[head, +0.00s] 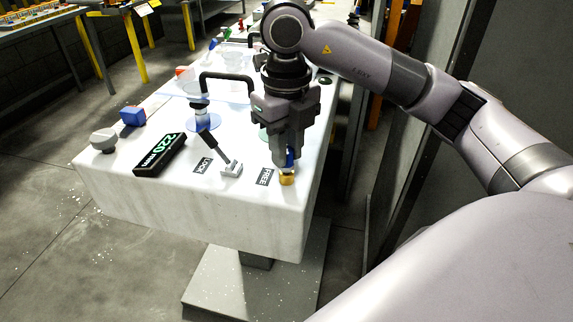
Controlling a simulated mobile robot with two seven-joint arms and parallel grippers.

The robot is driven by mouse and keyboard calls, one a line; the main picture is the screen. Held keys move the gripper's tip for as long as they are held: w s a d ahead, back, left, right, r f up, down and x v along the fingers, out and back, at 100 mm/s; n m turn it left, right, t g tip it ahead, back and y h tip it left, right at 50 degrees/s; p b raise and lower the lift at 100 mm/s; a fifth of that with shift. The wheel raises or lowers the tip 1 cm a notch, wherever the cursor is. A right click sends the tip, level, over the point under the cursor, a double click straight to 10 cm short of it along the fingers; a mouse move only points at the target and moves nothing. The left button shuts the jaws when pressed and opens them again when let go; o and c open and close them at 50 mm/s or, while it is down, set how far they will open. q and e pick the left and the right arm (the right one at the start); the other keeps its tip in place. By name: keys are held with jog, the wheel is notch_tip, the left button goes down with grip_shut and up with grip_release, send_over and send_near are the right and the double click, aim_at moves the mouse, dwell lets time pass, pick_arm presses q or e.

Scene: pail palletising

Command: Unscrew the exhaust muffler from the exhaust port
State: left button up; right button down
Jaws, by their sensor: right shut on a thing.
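My right gripper (288,152) points straight down near the right front corner of the white bench and is shut on a small part. That part is the exhaust muffler (290,160), with a bit of blue showing between and just below the fingers. Under it is a brass-coloured exhaust port (287,178) on the bench top. The fingers hide most of the muffler. I cannot tell whether the muffler and the port are apart or joined. My left gripper is not in view.
On the white bench (190,215) stand a lever (230,169) between LOCK and FREE labels, a black display (160,154) reading 220, a grey knob (103,140), a blue block (132,116) and a black handle (226,77). A wall is close on the right.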

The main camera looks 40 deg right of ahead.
jog(key=n, duration=0.3)
jog(key=shift+b, duration=0.4)
jog(key=shift+n, duration=0.3)
jog(key=shift+r, duration=0.15)
jog(key=shift+r+p, duration=1)
jog(key=shift+r, duration=0.25)
notch_tip(320, 180, up, 4)
jog(key=p, duration=0.4)
jog(key=shift+f, duration=0.1)
